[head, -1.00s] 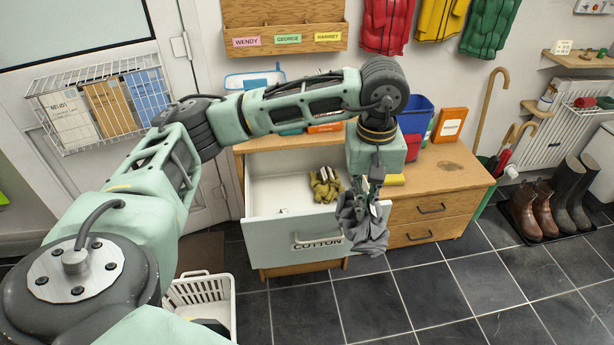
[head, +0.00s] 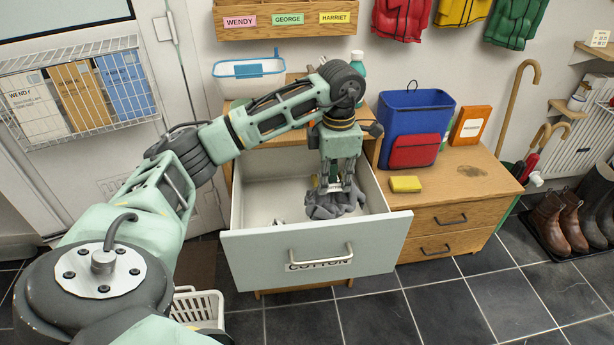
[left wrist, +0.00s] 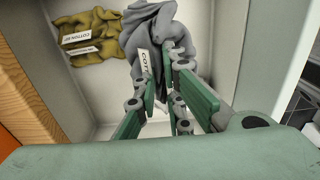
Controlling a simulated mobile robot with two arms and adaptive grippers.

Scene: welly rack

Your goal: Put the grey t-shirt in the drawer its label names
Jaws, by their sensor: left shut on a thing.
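The grey t-shirt (head: 335,203) hangs bunched in my left gripper (head: 335,188), inside the open drawer (head: 316,246) whose front reads COTTON. In the left wrist view the grey t-shirt (left wrist: 160,32) carries a white label (left wrist: 143,65) starting "COT"; the rest is hidden. My left gripper (left wrist: 168,72) is shut on it there. Whether the cloth touches the drawer floor I cannot tell. An olive garment (left wrist: 90,35) with a white cotton label lies in the drawer in the left wrist view. My right gripper is not in view.
The wooden cabinet top holds a blue bag (head: 410,112), a yellow sponge (head: 405,184) and an orange box (head: 470,125). Two closed drawers (head: 447,222) are at the right. A white basket (head: 200,307) stands on the floor at lower left.

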